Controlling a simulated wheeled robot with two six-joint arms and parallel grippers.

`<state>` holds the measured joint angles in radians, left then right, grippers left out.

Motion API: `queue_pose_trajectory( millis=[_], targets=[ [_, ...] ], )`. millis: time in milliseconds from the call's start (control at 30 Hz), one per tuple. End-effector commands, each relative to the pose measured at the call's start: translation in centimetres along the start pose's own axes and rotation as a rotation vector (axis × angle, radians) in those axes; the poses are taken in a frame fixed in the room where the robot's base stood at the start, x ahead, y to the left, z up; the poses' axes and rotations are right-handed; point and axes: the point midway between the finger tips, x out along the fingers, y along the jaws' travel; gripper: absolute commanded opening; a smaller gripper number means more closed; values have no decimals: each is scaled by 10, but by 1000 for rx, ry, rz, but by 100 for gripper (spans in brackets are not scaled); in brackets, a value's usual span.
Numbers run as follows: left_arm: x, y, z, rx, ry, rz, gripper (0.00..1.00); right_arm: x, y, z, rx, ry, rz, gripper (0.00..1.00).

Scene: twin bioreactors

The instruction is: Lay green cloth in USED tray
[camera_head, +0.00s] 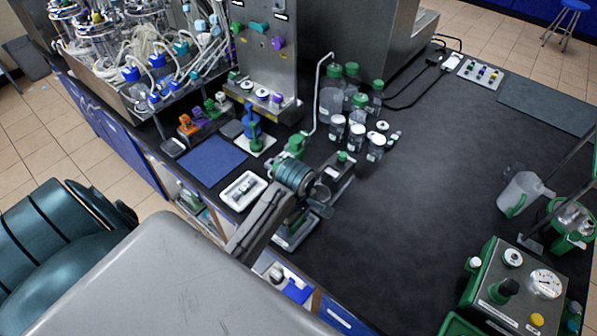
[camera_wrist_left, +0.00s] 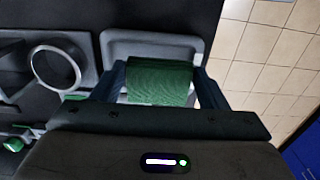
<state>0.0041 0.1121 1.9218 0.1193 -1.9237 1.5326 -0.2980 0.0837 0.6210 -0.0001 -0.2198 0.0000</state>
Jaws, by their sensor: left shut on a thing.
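My left gripper (camera_head: 316,209) is over the front edge of the bench, pointing down. In the left wrist view its fingers (camera_wrist_left: 160,88) are shut on the folded green cloth (camera_wrist_left: 160,76). A pale grey shallow tray (camera_wrist_left: 150,40) lies beyond and below the cloth in that view, and the cloth covers part of it. I cannot tell whether the cloth touches the tray. No USED label can be read. In the head view the cloth is not clearly seen, and the arm covers much of that spot. My right gripper is not in view.
A white tray (camera_head: 243,190) with small items and a blue mat (camera_head: 212,160) lie left of my arm. A ring-shaped holder (camera_wrist_left: 55,68) is beside the pale tray. Bottles (camera_head: 332,98) and jars stand behind. The bench middle (camera_head: 430,190) is clear.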

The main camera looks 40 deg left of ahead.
Motion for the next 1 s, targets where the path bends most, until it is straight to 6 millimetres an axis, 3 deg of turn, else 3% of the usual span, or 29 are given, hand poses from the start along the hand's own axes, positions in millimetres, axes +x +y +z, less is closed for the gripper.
queue_pose_trajectory(
  millis=[133, 400, 767, 800, 1000],
  targets=[
    [-1, 14, -1, 0, 0, 0, 42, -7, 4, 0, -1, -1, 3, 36],
    [35, 11, -1, 0, 1, -1, 42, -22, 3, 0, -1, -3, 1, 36],
    [40, 11, -1, 0, 1, 0, 42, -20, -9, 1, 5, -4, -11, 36],
    [39, 11, -1, 0, 1, 0, 75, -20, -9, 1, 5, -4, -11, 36],
    [39, 11, -1, 0, 1, 0, 76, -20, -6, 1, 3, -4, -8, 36]
  ],
)
